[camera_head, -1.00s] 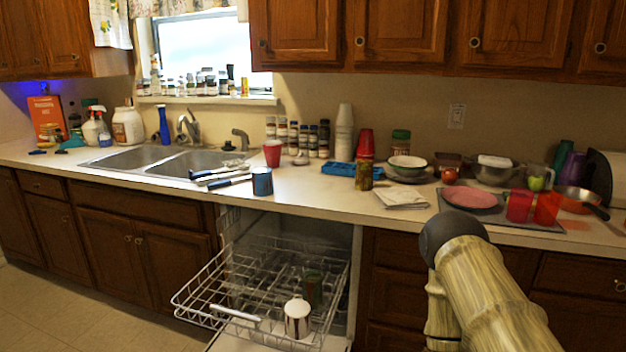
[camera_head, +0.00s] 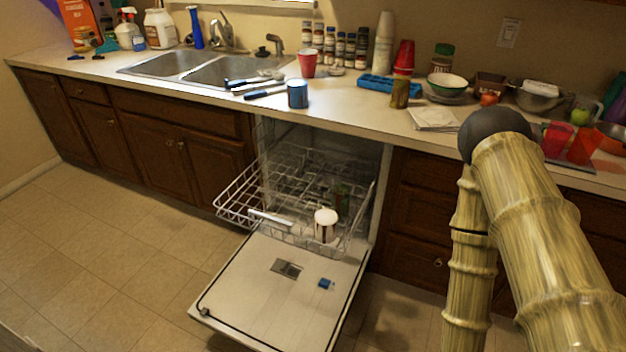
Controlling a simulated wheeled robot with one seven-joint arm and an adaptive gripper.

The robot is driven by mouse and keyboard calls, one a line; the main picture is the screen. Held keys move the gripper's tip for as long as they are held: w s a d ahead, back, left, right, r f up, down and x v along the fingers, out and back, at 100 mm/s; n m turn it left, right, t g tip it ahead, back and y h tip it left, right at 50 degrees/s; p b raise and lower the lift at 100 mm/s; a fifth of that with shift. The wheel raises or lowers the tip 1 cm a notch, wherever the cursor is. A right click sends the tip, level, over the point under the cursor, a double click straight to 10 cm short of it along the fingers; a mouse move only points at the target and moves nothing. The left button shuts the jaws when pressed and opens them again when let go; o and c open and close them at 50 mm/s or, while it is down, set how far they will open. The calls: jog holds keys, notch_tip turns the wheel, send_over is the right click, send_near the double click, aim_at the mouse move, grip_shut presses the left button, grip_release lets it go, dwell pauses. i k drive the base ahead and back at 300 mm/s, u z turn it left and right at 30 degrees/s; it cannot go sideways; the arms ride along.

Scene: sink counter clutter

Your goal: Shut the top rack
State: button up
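The top rack (camera_head: 236,209) is a white wire rack pulled out of the dishwasher under the counter. It holds a white and brown mug (camera_head: 325,226) near its front right and a dark green glass (camera_head: 341,197) behind it. The dishwasher door (camera_head: 262,301) is folded down below the rack. My bamboo-textured arm is at the right, in front of the counter and cabinets. My gripper is not in view.
The counter above carries a blue cup (camera_head: 297,93), a red cup (camera_head: 307,64), a blue tray (camera_head: 389,88) and a folded cloth (camera_head: 433,118) near its front edge. Open tiled floor (camera_head: 110,240) lies left of the lowered door.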

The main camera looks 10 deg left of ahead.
aim_at(290, 226)
jog(key=z, duration=1.95)
jog(key=k, duration=1.1)
jog(key=u, duration=2)
jog(key=i, duration=0.5)
jog(key=z, duration=0.05)
